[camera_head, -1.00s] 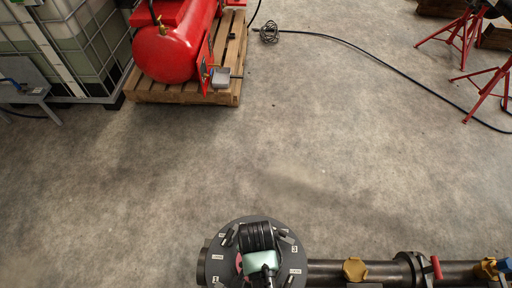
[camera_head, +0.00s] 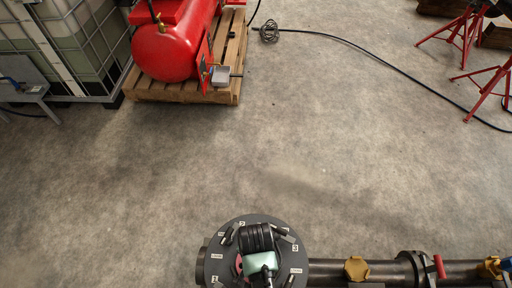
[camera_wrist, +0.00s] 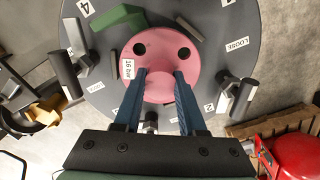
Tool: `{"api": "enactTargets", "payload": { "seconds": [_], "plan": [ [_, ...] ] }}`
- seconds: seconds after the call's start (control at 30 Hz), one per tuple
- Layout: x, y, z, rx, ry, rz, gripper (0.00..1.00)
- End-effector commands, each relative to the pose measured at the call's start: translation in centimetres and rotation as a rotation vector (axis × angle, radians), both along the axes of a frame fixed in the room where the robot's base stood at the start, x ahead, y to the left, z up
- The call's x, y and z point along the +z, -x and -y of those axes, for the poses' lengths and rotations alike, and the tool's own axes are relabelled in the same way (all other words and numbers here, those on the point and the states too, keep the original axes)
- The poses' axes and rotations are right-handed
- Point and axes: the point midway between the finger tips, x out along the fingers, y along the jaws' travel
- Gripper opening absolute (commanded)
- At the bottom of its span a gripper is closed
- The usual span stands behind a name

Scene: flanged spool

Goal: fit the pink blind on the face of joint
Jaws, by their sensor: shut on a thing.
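The pink blind (camera_wrist: 158,50) is a round disc with two dark holes and a "16 bar" label. In the wrist view it lies over the middle of the dark grey round joint face (camera_wrist: 215,20). My gripper (camera_wrist: 160,80) is shut on the blind's lower part, with a blue finger on each side. I cannot tell whether the blind touches the face. In the head view my gripper (camera_head: 262,270) is over the joint face (camera_head: 222,252), and only a sliver of the pink blind (camera_head: 239,265) shows beside it.
Dark clamp-like pieces (camera_wrist: 236,94) and a green piece (camera_wrist: 120,30) surround the blind on the face, with number and "LOOSE" labels. A pipe (camera_head: 325,271) with a yellow fitting (camera_head: 356,269) runs right. A red tank (camera_head: 175,50) stands on a pallet behind; the floor between is clear.

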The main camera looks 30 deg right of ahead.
Motion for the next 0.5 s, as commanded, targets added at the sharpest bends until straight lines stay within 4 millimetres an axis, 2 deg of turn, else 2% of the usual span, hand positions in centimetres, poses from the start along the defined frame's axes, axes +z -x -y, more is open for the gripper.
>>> {"api": "enactTargets", "payload": {
  "seconds": [0.17,0.2,0.4,0.5],
  "plan": [
    [0.15,-0.15,0.07,0.000,0.001,0.004,0.00],
    [0.16,-0.15,0.07,0.000,0.001,0.004,0.42],
    [0.10,-0.09,0.05,0.000,0.001,0.003,0.75],
    [0.07,-0.06,0.03,0.000,0.000,0.001,0.75]
  ]
}}
